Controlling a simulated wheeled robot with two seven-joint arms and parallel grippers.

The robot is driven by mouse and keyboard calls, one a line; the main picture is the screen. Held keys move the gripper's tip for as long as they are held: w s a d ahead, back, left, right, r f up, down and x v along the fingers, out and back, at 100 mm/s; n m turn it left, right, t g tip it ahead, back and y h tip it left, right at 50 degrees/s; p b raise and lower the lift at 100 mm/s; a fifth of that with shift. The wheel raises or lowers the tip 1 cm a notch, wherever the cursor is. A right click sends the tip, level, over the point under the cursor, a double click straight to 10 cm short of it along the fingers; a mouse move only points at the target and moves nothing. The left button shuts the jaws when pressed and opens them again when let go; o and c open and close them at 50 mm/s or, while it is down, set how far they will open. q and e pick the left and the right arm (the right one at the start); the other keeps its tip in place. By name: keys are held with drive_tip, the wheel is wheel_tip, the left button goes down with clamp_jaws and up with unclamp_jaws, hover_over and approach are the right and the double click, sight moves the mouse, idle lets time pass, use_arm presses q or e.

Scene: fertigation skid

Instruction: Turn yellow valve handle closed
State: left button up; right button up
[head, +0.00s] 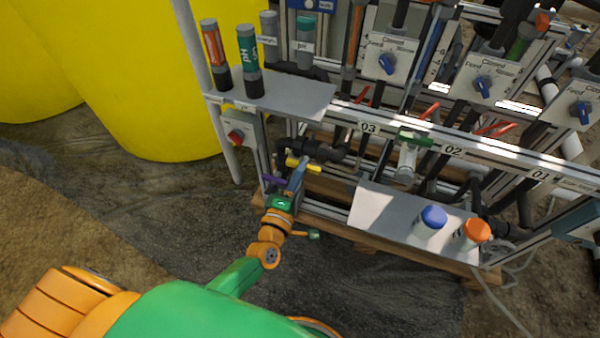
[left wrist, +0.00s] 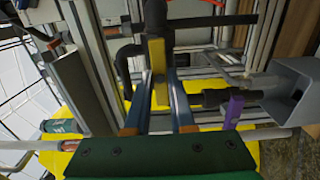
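The yellow valve handle (head: 303,165) sits on dark pipework at the left end of the skid. It also shows in the left wrist view (left wrist: 157,62), upright in the picture at the fingertips. My left gripper (head: 297,175) reaches in from below, its blue fingers close to the handle. In the left wrist view my left gripper (left wrist: 161,88) has a finger on each side of the handle's near end, with a gap between them. The fingers look open; I cannot tell whether either touches the handle. My right gripper is not in view.
A purple handle (head: 272,180) is close beside my left gripper, also in the wrist view (left wrist: 233,110). A grey shelf (head: 290,98) with probe cylinders is above. A lower shelf (head: 385,208) holds blue-capped (head: 433,218) and orange-capped (head: 475,234) bottles. Yellow tanks (head: 150,80) stand behind left.

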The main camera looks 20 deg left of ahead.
use_arm(q)
clamp_jaws()
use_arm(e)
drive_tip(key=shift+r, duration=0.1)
use_arm(q)
drive_tip(key=shift+m+p, duration=1.7)
drive_tip(key=shift+m, duration=7.2)
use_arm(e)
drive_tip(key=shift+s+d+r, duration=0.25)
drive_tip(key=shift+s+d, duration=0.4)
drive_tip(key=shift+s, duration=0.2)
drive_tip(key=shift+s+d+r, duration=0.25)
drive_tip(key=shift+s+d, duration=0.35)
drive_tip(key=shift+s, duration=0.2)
